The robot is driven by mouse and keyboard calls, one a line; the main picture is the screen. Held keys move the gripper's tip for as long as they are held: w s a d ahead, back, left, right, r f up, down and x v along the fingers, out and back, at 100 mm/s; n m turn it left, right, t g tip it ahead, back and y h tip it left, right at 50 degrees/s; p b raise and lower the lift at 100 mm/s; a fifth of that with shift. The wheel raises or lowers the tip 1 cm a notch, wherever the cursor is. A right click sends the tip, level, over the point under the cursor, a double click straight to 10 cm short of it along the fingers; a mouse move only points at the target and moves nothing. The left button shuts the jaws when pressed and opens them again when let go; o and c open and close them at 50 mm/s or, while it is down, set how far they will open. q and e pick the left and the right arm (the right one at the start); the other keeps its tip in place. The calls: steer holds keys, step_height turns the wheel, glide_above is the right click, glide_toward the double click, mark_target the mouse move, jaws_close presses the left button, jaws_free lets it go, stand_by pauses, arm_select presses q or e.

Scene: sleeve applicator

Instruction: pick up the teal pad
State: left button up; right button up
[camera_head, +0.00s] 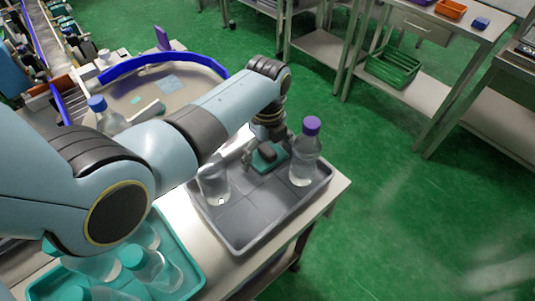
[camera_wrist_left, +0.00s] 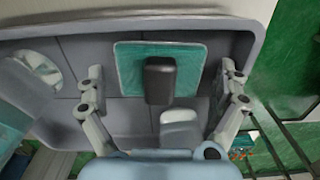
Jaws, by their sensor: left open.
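The teal pad (camera_head: 259,164) lies flat in the grey tray (camera_head: 243,241), towards its back edge. It also shows in the left wrist view (camera_wrist_left: 129,68), with a dark block (camera_wrist_left: 160,80) on its middle. My left gripper (camera_head: 266,147) is open above the pad. In the left wrist view its two fingers (camera_wrist_left: 163,72) stand apart on either side of the pad, with gaps between them and its edges. The gripper and arm partly hide the pad in the head view. My right gripper is not in view.
In the grey tray, a clear bottle with a purple cap (camera_head: 305,152) stands right of the pad, close to my gripper. A clear container (camera_head: 213,184) stands at left. A teal tray (camera_head: 190,275) holds several teal-capped bottles. A blue-capped bottle (camera_head: 98,105) stands behind my arm.

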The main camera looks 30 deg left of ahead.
arm_select(q)
steer(key=shift+c, duration=1.5)
steer(key=c, duration=0.8)
steer(key=shift+o, duration=0.2)
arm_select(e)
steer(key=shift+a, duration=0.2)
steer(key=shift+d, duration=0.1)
arm_select(q)
steer(key=shift+r, duration=0.15)
